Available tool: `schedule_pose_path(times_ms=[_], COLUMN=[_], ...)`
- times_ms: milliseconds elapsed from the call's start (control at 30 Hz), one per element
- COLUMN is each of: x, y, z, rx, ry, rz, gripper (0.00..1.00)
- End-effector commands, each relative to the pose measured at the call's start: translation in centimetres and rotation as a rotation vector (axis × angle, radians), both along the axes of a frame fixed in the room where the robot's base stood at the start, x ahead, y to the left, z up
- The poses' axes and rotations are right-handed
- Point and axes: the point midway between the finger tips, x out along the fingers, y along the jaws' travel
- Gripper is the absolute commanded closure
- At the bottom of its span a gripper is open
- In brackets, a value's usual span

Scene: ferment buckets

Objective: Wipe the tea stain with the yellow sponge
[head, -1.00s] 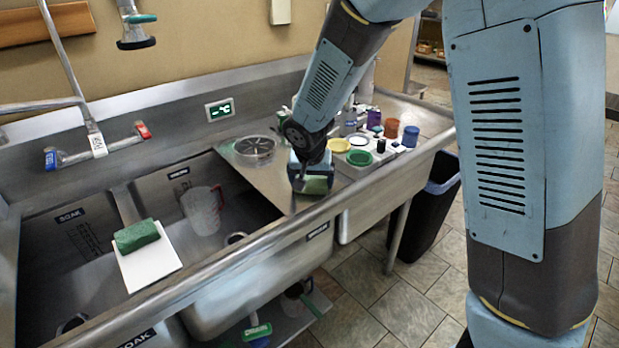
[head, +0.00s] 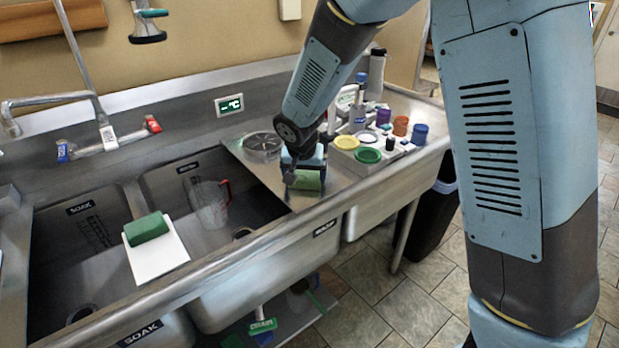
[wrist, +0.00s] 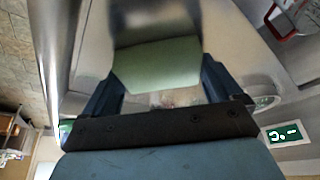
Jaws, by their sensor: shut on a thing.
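My gripper (head: 302,165) points down over the steel counter to the right of the sinks, shut on a sponge. The sponge (head: 307,181) shows a green face in the head view and a pale green face in the wrist view (wrist: 157,66); I see no yellow on it. It is at or just above the counter; I cannot tell whether it touches. The fingers (wrist: 160,90) stand either side of it in the wrist view. A faint brownish patch (wrist: 166,101) shows between them; I cannot tell whether it is the tea stain.
A round strainer (head: 263,147) is left of my gripper. Lids and small jars (head: 400,125) crowd the counter to the right. A jug (head: 209,203) is in the sink.

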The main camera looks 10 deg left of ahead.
Motion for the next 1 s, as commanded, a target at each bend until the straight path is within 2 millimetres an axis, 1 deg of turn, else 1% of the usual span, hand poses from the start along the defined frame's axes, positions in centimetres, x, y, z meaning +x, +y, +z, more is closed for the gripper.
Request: schedule_pose_path(times_ms=[267, 600, 1000], x=[0.6, 2.4, 3.5], y=[0.6, 2.2, 3.4], z=[0.0, -0.2, -0.3], rx=[0.000, 0.000, 0.001], ry=[0.000, 0.000, 0.000], rz=[-0.001, 0.000, 0.000], gripper=[0.46, 0.46, 0.46])
